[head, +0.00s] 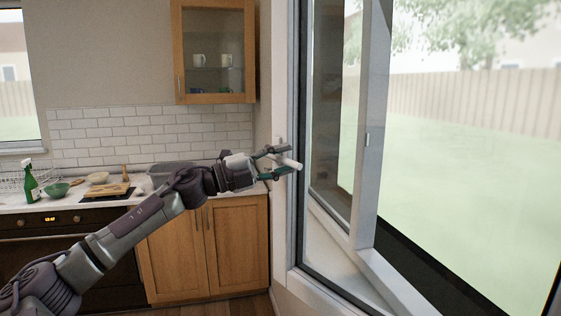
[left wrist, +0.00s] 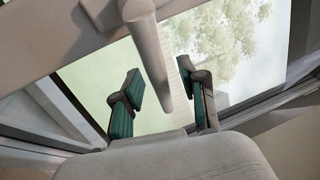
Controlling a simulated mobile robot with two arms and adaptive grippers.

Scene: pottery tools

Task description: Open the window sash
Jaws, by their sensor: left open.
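The window sash (head: 292,235) has a pale frame with dark edging around its glass, and it appears to stand ajar, at an angle to the window frame (head: 370,140). A white bar handle (head: 295,163) sticks out from the sash's left upright. My left gripper (head: 287,160) is open at the handle, with one green-padded finger on each side of it. In the left wrist view the handle (left wrist: 155,50) runs between the two spread fingers of my left gripper (left wrist: 160,76), with gaps visible. My right gripper does not show.
A wooden wall cabinet (head: 214,52) hangs left of the window. Below it, the counter (head: 140,181) holds a green spray bottle (head: 29,183), a green bowl (head: 56,189) and a cutting board (head: 107,189). Wooden lower cabinets (head: 232,240) stand under my left arm.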

